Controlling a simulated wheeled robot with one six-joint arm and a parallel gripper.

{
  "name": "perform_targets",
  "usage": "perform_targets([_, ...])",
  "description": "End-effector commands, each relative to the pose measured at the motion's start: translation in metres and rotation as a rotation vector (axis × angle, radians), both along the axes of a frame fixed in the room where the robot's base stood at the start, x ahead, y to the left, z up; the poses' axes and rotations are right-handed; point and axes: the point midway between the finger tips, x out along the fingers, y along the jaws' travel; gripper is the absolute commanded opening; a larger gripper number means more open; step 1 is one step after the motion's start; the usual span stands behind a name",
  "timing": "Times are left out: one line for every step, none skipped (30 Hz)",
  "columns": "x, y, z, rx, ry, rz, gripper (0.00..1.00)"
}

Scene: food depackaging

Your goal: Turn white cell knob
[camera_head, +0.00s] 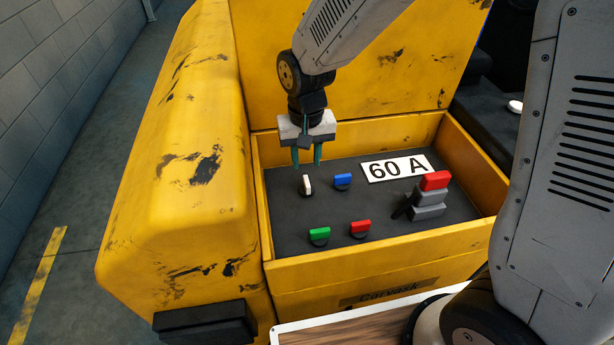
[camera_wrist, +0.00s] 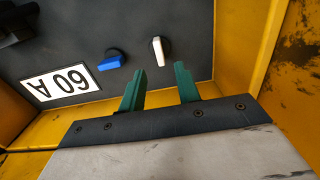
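The white knob (camera_head: 306,185) stands on the dark panel at the back left of the knob group. Its handle is turned differently from the other knobs, pointing toward the front and back of the panel. It also shows in the wrist view (camera_wrist: 160,50), ahead of the fingers. My gripper (camera_head: 307,158) is above and slightly behind the white knob, pointing down. Its two green fingers are spread apart with nothing between them, as the wrist view also shows (camera_wrist: 160,86). The fingers do not touch the knob.
A blue knob (camera_head: 342,181) is right of the white one. Green (camera_head: 319,235) and red (camera_head: 360,228) knobs sit in front. A "60 A" label (camera_head: 396,167) and a red-topped switch (camera_head: 433,182) are further right. Yellow walls (camera_head: 262,210) enclose the panel.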

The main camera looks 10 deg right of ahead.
Motion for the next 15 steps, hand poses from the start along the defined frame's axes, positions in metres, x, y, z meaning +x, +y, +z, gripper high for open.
perform_targets([-0.001,-0.001,-0.008,-0.001,0.004,0.0,0.33])
perform_targets([-0.001,-0.001,-0.012,-0.001,0.004,0.0,0.33])
perform_targets([-0.001,-0.001,-0.019,-0.002,0.005,0.0,0.33])
perform_targets([-0.001,-0.001,-0.024,-0.002,0.004,0.0,0.33])
perform_targets([-0.001,-0.001,-0.029,-0.002,0.005,-0.001,0.33])
perform_targets([-0.001,-0.001,-0.036,-0.002,0.004,-0.001,0.33])
perform_targets([-0.001,-0.001,-0.04,-0.002,0.004,-0.001,0.33])
perform_targets([-0.001,-0.001,-0.045,-0.002,0.004,-0.001,0.33])
perform_targets([-0.001,-0.001,-0.05,-0.001,0.003,-0.001,0.33])
perform_targets([-0.001,-0.001,-0.054,-0.001,0.004,-0.001,0.33])
perform_targets([-0.001,-0.001,-0.057,-0.001,0.003,-0.001,0.33])
perform_targets([-0.001,-0.001,-0.061,-0.001,0.002,-0.001,0.33])
perform_targets([-0.001,-0.001,-0.063,-0.001,0.002,0.0,0.33])
perform_targets([-0.001,-0.001,-0.065,-0.001,0.002,0.0,0.33])
perform_targets([-0.001,-0.001,-0.066,-0.001,0.002,0.0,0.33])
